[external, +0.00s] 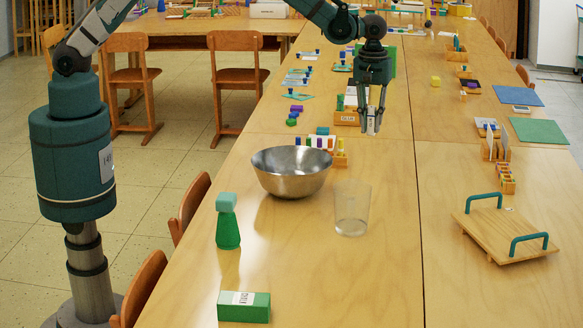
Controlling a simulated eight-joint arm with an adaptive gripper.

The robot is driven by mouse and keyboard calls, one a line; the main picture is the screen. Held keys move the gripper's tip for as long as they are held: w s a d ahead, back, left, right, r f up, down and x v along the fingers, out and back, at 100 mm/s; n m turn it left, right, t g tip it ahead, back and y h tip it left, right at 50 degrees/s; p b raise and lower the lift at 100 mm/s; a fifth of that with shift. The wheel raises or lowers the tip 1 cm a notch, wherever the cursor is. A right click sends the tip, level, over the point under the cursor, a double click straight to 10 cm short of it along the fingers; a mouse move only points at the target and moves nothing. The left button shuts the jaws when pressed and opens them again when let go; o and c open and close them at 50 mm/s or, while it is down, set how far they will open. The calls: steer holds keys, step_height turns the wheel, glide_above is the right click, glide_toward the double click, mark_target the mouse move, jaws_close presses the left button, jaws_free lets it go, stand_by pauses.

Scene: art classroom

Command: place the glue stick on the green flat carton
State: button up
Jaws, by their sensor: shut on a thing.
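My gripper (372,128) hangs pointing down above the table, behind the metal bowl and glass. It is shut on a small whitish upright piece, the glue stick (372,118), whose sides are partly hidden by the fingers. The green flat carton (258,308) lies at the near end of the table, with a white label on it. My gripper is far behind it and to its right. Nothing lies on the carton.
A metal bowl (292,174), a clear glass (351,212) and a green bottle-like piece with a pale cube on top (228,228) stand between gripper and carton. A wooden tray with teal handles (503,232) is at right. Table right of the carton is clear.

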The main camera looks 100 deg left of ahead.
step_height(320, 180, up, 6)
steer(key=shift+r, duration=0.25)
steer(key=s+d+m, duration=0.2)
steer(key=d+m, duration=0.6)
steer(key=d, duration=3.3)
steer(key=s+d+m, duration=0.3)
steer(key=s+d, duration=0.4)
steer(key=d, duration=0.7)
steer(key=s+d+m+p, duration=0.1)
steer(key=s+d+m, duration=0.1)
steer(key=s+d, duration=0.9)
steer(key=s+d+m, duration=0.3)
steer(key=s+d, duration=0.1)
steer(key=d, duration=1.2)
steer(key=shift+f, duration=2.6)
steer(key=shift+f, duration=3.15)
